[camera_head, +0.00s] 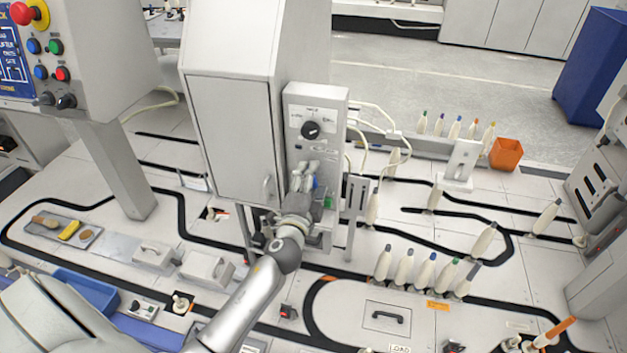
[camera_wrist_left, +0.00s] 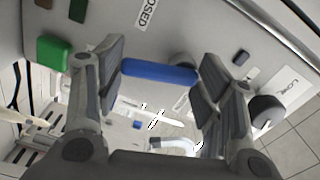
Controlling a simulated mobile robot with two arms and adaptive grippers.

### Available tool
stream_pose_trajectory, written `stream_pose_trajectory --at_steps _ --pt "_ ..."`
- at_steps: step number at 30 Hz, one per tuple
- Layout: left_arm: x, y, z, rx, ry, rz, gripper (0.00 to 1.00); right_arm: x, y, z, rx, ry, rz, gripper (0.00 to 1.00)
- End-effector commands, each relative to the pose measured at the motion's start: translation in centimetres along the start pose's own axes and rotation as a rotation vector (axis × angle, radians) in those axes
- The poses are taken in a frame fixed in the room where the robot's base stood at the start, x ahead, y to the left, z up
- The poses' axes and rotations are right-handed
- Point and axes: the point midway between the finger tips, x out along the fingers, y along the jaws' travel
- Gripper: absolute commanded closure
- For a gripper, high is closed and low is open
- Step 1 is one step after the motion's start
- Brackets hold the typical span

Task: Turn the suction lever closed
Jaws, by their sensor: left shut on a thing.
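The suction lever, a blue bar (camera_wrist_left: 160,72), spans the gap between the two finger pads in the left wrist view. A bit of blue at the fingers also shows it in the head view (camera_head: 315,183). My left gripper (camera_head: 303,178) is at the lower front of the grey control box (camera_head: 343,105). In the left wrist view my left gripper (camera_wrist_left: 160,85) is shut on the blue lever, with a pad at each end of it. A label reading "CLOSED" (camera_wrist_left: 147,14) lies just above the lever. My right gripper is in neither view.
A black knob (camera_head: 311,130) sits above my gripper on the control box. A green button (camera_wrist_left: 54,51) is close beside the left finger. A tall grey cabinet (camera_head: 228,120) stands left of the box.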

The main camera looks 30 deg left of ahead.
Motion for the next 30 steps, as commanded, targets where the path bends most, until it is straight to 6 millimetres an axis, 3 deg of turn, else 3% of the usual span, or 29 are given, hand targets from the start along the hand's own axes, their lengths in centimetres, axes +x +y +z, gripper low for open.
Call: stream_pose_trajectory --at_steps 12,30 --pt "0.02 -0.06 0.45 0.226 0.002 0.0 0.61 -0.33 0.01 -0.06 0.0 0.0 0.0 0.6" --pt "0.03 -0.09 0.61 0.279 0.001 -0.001 0.61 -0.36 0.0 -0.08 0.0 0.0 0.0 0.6"
